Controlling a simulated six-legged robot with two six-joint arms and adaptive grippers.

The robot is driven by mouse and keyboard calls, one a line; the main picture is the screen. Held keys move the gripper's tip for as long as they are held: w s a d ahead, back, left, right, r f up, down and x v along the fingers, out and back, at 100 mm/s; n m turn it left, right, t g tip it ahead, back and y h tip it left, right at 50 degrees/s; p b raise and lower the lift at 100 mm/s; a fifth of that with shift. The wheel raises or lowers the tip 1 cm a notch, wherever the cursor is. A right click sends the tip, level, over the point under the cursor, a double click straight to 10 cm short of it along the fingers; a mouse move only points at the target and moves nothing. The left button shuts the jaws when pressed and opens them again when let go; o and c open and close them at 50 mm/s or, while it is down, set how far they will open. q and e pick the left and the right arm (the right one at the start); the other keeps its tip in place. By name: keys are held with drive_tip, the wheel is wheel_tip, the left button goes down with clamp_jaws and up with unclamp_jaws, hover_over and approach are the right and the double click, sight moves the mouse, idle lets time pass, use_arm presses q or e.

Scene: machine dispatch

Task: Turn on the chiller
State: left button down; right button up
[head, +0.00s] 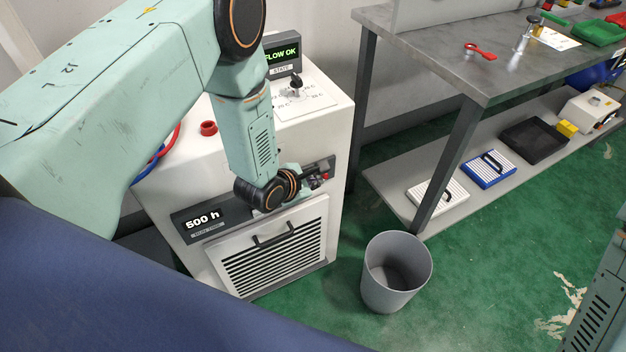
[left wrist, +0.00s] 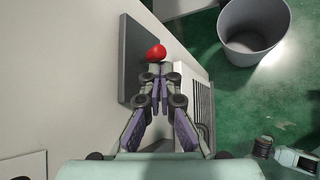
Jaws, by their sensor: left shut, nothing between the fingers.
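The chiller (head: 335,115) is a white box with a black knob on top and a "FLOW OK" display (head: 282,54). Its front has a dark strip with a "500 h" readout (head: 201,221) and a louvred panel (head: 275,250). A small red control (head: 326,175) sits at the strip's right end. In the left wrist view a red rounded knob (left wrist: 156,51) stands on a dark plate (left wrist: 135,60). My left gripper (head: 315,181) is shut and empty, its tips (left wrist: 159,68) right at the red knob; contact is unclear.
A grey bin (head: 397,270) stands on the green floor right of the chiller. A grey workbench (head: 440,55) with a lower shelf (head: 410,175) holds filters, trays and tools. Red and blue hoses (head: 160,155) run at the chiller's left.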

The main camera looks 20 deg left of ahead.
use_arm(q)
drive_tip(key=shift+w+d+r, duration=0.1)
drive_tip(key=shift+w+r, duration=0.15)
drive_tip(key=shift+r, duration=0.2)
drive_tip(key=v, duration=1.2)
drive_tip(key=shift+s+f, duration=0.3)
drive_tip(key=shift+f, duration=0.15)
drive_tip(key=shift+f, duration=0.1)
